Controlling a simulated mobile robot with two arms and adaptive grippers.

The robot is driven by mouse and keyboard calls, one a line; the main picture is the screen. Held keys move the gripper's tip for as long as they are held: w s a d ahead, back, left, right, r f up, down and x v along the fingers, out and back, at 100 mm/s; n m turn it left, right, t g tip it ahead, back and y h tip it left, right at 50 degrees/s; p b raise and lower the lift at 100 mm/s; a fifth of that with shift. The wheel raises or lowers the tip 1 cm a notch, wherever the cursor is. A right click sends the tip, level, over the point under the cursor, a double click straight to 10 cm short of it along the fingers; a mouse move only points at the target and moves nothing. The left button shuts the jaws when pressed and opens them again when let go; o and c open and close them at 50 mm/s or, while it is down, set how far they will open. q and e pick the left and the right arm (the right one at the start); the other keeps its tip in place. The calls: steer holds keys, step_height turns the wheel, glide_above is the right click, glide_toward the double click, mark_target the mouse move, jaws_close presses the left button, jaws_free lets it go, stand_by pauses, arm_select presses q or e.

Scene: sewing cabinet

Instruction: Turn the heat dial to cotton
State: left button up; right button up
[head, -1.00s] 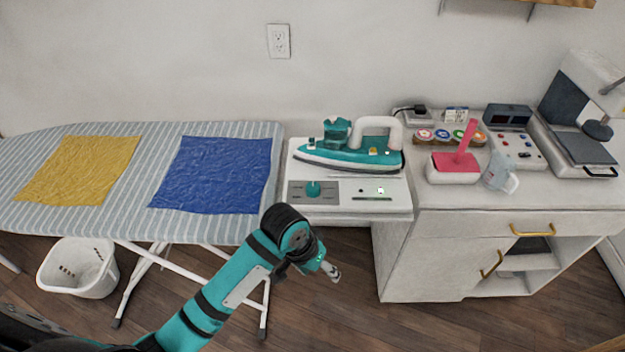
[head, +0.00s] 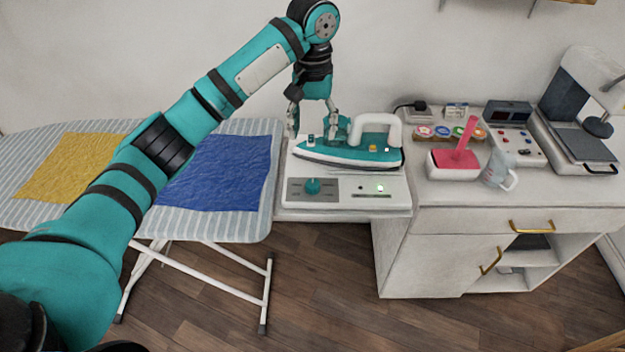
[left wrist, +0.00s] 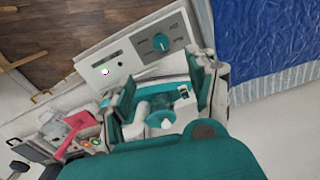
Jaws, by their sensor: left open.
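The heat dial (head: 312,186) is a teal knob on the grey panel at the front of the white ironing station (head: 348,204). It also shows in the left wrist view (left wrist: 161,42), with small labels around it that I cannot read. A teal and white iron (head: 350,155) rests on the station behind the dial. My left gripper (head: 312,122) is open and points down, above and behind the dial, over the iron's left part. In the left wrist view its fingers (left wrist: 166,85) stand on either side of the iron's top; contact is unclear. My right gripper is out of view.
The ironing board (head: 260,222) with a yellow cloth (head: 62,165) and a blue cloth (head: 225,172) adjoins the station on the left. The white cabinet (head: 425,265) to the right carries a pink-topped box (head: 455,168), a cup (head: 497,172) and a press (head: 580,140).

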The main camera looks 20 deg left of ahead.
mark_target(312, 183)
arm_select(q)
step_height(312, 183, down, 17)
steer(key=shift+a+p, duration=0.1)
steer(key=shift+p, duration=0.9)
steer(key=c, duration=1.1)
steer(key=shift+c, duration=0.2)
